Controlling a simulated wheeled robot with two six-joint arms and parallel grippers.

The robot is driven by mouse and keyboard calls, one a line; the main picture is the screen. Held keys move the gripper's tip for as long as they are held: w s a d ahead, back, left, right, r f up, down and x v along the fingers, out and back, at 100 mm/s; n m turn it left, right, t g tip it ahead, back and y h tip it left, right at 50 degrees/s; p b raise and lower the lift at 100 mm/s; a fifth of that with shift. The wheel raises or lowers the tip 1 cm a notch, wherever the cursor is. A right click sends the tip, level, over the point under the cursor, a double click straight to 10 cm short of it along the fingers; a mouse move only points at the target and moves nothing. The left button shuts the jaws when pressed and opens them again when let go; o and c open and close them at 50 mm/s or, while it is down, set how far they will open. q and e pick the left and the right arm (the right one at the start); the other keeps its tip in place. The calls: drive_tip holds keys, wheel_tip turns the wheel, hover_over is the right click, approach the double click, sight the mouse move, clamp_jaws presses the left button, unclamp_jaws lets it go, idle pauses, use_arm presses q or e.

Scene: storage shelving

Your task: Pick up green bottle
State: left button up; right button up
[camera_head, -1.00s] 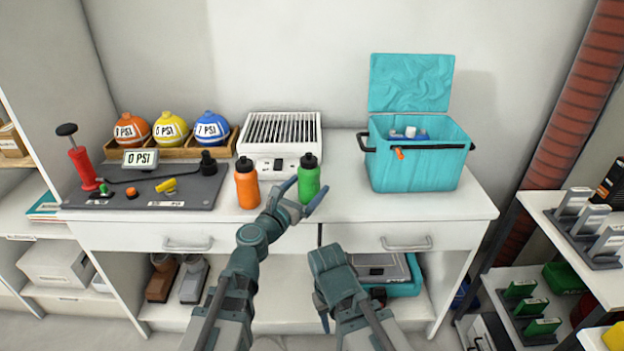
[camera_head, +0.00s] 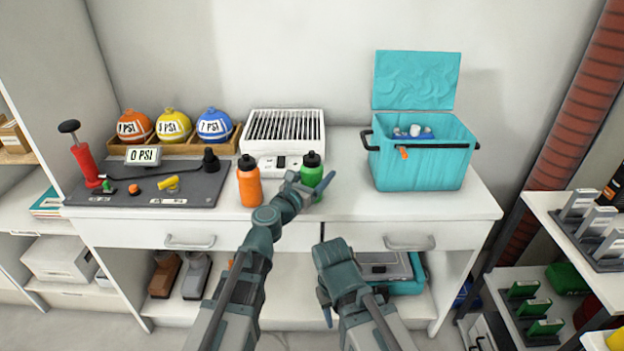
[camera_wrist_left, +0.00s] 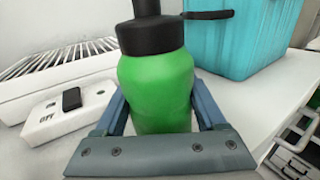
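The green bottle (camera_head: 311,176) with a black cap stands upright on the white tabletop, in front of the white grille box. My left gripper (camera_head: 312,186) is at it, with one finger on each side of the bottle. In the left wrist view the green bottle (camera_wrist_left: 156,88) fills the space between the two blue fingers. The fingers look spread wider than the bottle in the head view; firm contact is not clear. My right gripper (camera_head: 326,308) hangs low in front of the table, and its opening cannot be made out.
An orange bottle (camera_head: 249,186) stands just left of the green one. The white grille box (camera_head: 285,138) is behind. A turquoise cooler (camera_head: 420,165) with its lid up stands to the right. A dark mat (camera_head: 190,187) with a pump lies left. The tabletop's right front (camera_head: 400,205) is clear.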

use_arm(q)
clamp_jaws()
drive_tip(key=shift+r, duration=0.1)
